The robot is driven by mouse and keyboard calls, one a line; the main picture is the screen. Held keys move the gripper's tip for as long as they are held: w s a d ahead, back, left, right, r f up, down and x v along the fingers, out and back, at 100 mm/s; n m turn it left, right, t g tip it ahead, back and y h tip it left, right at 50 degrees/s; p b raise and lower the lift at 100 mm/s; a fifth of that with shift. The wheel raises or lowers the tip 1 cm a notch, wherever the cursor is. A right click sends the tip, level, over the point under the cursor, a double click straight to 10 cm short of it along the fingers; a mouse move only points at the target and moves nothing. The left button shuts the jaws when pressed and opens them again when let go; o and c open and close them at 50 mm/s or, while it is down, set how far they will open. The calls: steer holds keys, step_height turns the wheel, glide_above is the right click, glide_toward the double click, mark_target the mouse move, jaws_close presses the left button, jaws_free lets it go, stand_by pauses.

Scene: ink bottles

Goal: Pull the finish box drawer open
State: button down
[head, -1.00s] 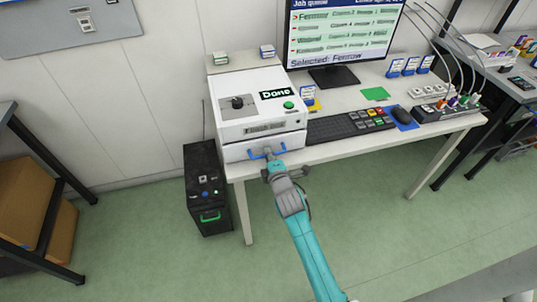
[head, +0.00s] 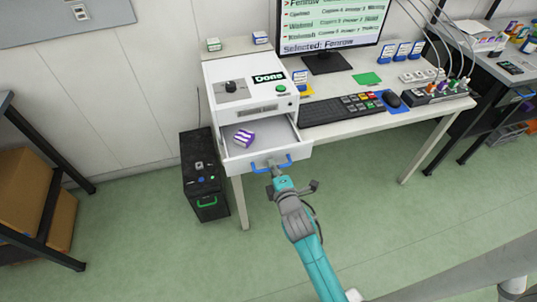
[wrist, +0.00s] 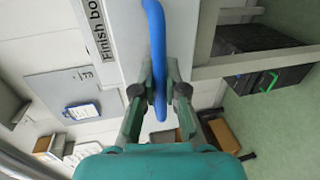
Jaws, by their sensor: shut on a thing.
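The finish box (head: 250,82) is a white box on the desk, with a black knob, a "Done" sign and a green button on top. Its drawer (head: 288,158) is pulled out toward me. A purple and white striped item (head: 244,138) lies inside at the left. My gripper (head: 271,166) is shut on the blue drawer handle (head: 257,169). In the wrist view the two fingers (wrist: 160,92) close around the blue handle (wrist: 155,40), beside the "Finish box" label (wrist: 92,25).
A black cabinet (head: 205,180) with a green handle stands on the floor left of the desk. A keyboard (head: 335,110) and mouse (head: 391,98) lie right of the box. The green floor (head: 390,225) in front is clear.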

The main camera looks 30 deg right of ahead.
steer(key=shift+f+v, duration=0.2)
steer(key=shift+v, duration=0.8)
steer(key=shift+f+v, duration=0.25)
steer(key=shift+v, duration=0.8)
steer(key=c, duration=1.2)
jaws_free()
steer(key=v, duration=1.2)
steer(key=shift+a, duration=0.1)
